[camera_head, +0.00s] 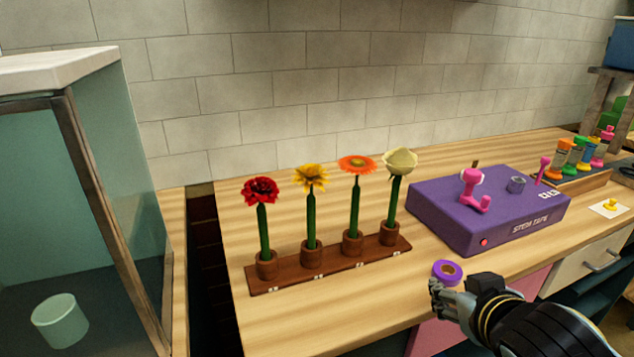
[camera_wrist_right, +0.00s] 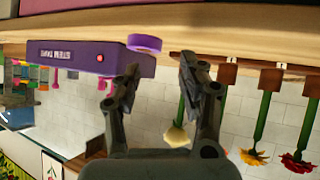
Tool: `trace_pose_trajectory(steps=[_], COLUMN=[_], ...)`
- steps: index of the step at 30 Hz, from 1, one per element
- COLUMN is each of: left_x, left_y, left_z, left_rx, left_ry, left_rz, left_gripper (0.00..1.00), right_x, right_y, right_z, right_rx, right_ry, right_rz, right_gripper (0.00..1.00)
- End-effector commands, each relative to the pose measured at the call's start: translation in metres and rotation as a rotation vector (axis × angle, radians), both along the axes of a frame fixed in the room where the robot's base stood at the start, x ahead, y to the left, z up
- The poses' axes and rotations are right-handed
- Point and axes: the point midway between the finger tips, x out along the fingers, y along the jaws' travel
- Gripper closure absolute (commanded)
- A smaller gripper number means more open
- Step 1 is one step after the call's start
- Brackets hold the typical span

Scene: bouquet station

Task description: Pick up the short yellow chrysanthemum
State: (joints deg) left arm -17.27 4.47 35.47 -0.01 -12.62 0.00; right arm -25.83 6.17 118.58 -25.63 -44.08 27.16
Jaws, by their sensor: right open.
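The yellow chrysanthemum (camera_head: 310,178) stands upright on a green stem in a brown cup of the wooden rack (camera_head: 329,268), second from the left. Its yellow head also shows upside down at the lower right of the right wrist view (camera_wrist_right: 253,157). My right gripper (camera_head: 436,298) is open and empty in front of the rack's right end, apart from the flowers. Its two spread fingers show in the right wrist view (camera_wrist_right: 160,66). My left gripper is not in view.
A red flower (camera_head: 261,191), an orange flower (camera_head: 357,165) and a cream flower (camera_head: 400,161) share the rack. A purple tape roll (camera_head: 446,273) lies near my right gripper, before the purple stem tape box (camera_head: 490,212). A glass case (camera_head: 110,200) stands left. Counter before the rack is clear.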

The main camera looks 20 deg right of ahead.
Motion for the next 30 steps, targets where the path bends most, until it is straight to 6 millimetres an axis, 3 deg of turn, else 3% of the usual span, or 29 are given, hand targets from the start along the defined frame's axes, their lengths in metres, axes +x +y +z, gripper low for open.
trace_pose_trajectory(steps=[5, 8, 14, 18, 21, 30], left_x=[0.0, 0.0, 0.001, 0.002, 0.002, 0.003], left_y=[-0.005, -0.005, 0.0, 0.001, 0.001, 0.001], left_z=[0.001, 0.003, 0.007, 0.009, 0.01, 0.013], left_rx=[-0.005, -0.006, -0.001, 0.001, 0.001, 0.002], left_ry=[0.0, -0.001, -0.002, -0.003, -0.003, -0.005], left_rz=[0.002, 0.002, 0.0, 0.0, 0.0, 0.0], left_gripper=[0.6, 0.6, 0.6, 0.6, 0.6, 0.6], right_x=[0.038, 0.057, 0.085, 0.089, 0.089, 0.129], right_y=[0.005, 0.018, 0.071, 0.114, 0.13, 0.152], right_z=[0.028, 0.048, 0.076, 0.077, 0.074, 0.073], right_rx=[-0.015, -0.008, 0.059, 0.136, 0.172, 0.187], right_ry=[-0.234, -0.367, -0.575, -0.618, -0.616, -0.614], right_rz=[0.048, 0.117, 0.369, 0.562, 0.638, 0.665], right_gripper=[0.58, 0.58, 0.58, 0.58, 0.58, 0.58])
